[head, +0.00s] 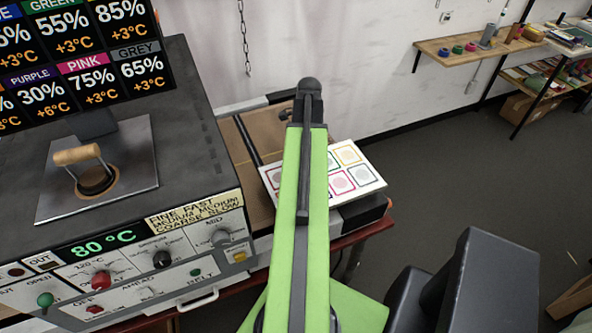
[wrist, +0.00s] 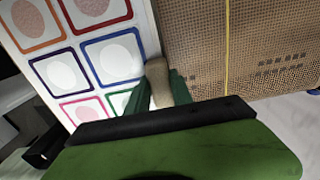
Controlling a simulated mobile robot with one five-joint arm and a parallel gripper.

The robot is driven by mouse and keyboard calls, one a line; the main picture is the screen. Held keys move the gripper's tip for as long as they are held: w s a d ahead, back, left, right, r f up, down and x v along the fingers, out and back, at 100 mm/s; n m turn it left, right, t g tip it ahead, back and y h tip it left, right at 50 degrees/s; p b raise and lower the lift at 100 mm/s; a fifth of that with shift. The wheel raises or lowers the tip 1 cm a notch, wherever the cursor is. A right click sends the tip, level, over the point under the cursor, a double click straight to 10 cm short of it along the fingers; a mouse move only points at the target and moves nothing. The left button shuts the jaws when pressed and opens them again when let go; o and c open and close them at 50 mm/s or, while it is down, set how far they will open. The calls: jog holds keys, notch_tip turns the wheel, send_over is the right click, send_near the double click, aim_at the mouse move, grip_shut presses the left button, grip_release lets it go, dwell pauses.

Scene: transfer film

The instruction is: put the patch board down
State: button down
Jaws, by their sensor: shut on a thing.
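The patch board (head: 352,179) is a white sheet with coloured square frames around pale discs. In the head view it is at the conveyor's near right end, partly hidden behind my green arm. In the wrist view the board (wrist: 143,20) fills the upper left, beside the tan mesh belt (wrist: 235,45). My gripper (wrist: 158,88) is shut on a short tan peg (wrist: 158,78) at the board's edge, which looks like its handle. My arm hides the gripper in the head view. I cannot tell whether the board touches the belt or hangs just above it.
A dark dryer with a control panel (head: 140,270) and a wood-handled plate (head: 98,170) stands left of my arm. A colour chart screen (head: 75,60) is above it. Wall shelves (head: 480,50) are far right. Grey floor (head: 450,180) lies open right of the conveyor.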

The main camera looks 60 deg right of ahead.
jog(key=w+d+f+b, duration=0.1)
jog(key=w+f, duration=0.1)
jog(key=w, duration=0.1)
jog(key=w+d+f+b, duration=0.1)
jog(key=w+f+b, duration=0.1)
jog(key=w, duration=0.1)
jog(key=w+d+f+b, duration=0.1)
jog(key=w+f+b, duration=0.1)
jog(key=w, duration=0.1)
jog(key=shift+w+d+f, duration=0.1)
jog(key=shift+d+f, duration=0.05)
jog(key=shift+d, duration=0.2)
jog(key=shift+w+d+f, duration=0.1)
jog(key=shift+w, duration=0.3)
notch_tip(320, 180, down, 4)
jog(key=b, duration=0.4)
jog(key=shift+f+b, duration=0.2)
jog(key=shift+b, duration=0.2)
jog(key=shift+r, duration=0.25)
jog(key=shift+f, duration=0.2)
jog(key=c, duration=1.1)
grip_release()
jog(key=shift+r, duration=0.1)
